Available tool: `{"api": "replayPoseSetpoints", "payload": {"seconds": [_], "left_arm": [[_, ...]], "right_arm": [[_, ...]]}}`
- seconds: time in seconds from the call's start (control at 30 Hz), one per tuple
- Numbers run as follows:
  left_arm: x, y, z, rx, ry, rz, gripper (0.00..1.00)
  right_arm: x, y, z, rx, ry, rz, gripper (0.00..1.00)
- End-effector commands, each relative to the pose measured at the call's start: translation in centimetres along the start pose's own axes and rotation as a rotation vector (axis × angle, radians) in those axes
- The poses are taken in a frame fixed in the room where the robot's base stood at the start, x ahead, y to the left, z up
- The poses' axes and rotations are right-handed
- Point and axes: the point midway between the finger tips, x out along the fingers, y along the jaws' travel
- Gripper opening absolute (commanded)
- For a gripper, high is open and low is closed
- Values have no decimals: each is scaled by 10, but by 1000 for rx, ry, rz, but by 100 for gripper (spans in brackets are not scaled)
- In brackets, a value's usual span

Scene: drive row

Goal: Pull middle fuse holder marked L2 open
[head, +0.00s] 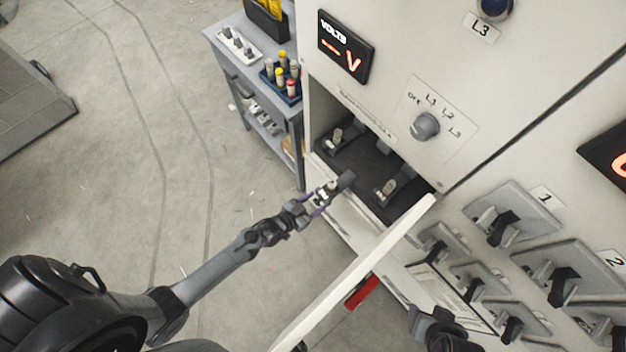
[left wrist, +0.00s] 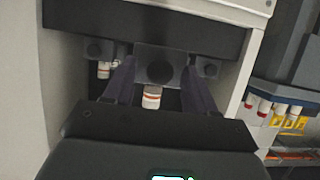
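The middle fuse holder (head: 346,180) is a dark block in the open compartment of the white cabinet. It sticks out further than its neighbours. In the left wrist view the block (left wrist: 160,66) fills the space between my fingers, with a white, red-banded fuse (left wrist: 152,97) showing below it. My left gripper (head: 327,192) has a finger against each side and appears shut on it. The other holders stand at the left (head: 337,139) and right (head: 387,188). The L2 mark cannot be read on the holder. A dark part at the bottom (head: 436,326) seems to be my right gripper; its fingers are unclear.
A white door (head: 365,265) stands open right of my left gripper, with a red piece (head: 361,291) beside it. A selector knob (head: 425,126) and volts display (head: 346,48) sit above. Several switches fill the right panels. A grey cart (head: 280,110) holds fuses.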

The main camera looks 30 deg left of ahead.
Motion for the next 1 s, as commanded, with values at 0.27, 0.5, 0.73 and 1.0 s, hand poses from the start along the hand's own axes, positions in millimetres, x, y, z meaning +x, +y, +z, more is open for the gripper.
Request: {"api": "replayPoseSetpoints", "payload": {"seconds": [0.27,0.5,0.73,1.0], "left_arm": [[-3,0,0,0,1,0,56],[-30,1,0,0,0,1,56],[-71,0,1,1,-1,0,56],[-102,0,0,0,-1,0,56]], "right_arm": [[0,-1,0,3,-1,-3,53],[-4,-2,-1,7,0,-6,53],[-5,-2,-2,9,0,-7,53],[-5,-2,-2,8,0,-7,53]]}}
